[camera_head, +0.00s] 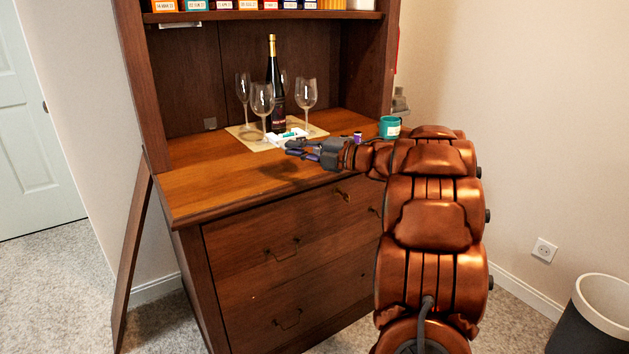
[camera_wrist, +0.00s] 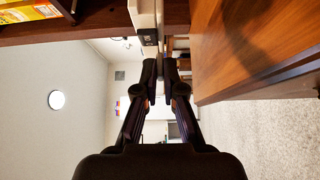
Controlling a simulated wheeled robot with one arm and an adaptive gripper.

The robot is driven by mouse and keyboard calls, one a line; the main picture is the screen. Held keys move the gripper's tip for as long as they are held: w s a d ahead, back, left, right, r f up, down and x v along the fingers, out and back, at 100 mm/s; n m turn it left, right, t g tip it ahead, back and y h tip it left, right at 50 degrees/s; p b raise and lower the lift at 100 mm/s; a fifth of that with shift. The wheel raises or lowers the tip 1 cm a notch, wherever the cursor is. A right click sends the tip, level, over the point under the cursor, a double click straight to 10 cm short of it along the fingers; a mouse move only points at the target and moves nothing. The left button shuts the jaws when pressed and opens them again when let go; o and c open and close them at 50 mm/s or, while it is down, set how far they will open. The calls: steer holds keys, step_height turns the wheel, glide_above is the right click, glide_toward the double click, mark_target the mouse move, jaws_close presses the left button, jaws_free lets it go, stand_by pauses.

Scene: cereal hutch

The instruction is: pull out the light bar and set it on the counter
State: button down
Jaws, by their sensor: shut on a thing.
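In the head view my gripper (camera_head: 300,148) reaches left, low over the front of the wooden counter (camera_head: 215,178). In the wrist view its fingers (camera_wrist: 160,68) are drawn together on a small thing, which I take to be the light bar; the fingers hide most of it. A white block (camera_wrist: 145,14) with a dark marked end shows just beyond the fingertips. In the head view a white piece with a teal part (camera_head: 288,136) lies behind the fingers; I cannot tell whether it touches them.
A bottle (camera_head: 276,90) and several wine glasses (camera_head: 262,101) stand on a pale mat (camera_head: 243,134) behind the gripper. A teal mug (camera_head: 390,127) is at the right, near my arm. A shelf with colourful boxes (camera_head: 223,5) hangs above. The counter's left side is clear.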

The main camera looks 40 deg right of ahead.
steer(key=shift+y, duration=0.3)
steer(key=shift+s+d+f+b, duration=0.45)
steer(key=shift+s+f+b, duration=0.25)
steer(key=shift+f, duration=0.75)
steer(key=shift+s+d+f+b, duration=0.4)
steer(key=shift+s+f+b, duration=0.35)
steer(key=shift+f, duration=0.75)
steer(key=shift+s+d+f+b, duration=0.5)
steer(key=shift+f+b, duration=0.35)
steer(key=shift+f, duration=0.6)
steer(key=c, duration=1.2)
jaws_free()
steer(key=o, duration=0.3)
steer(key=shift+b+v, duration=0.5)
steer(key=shift+v, duration=2.95)
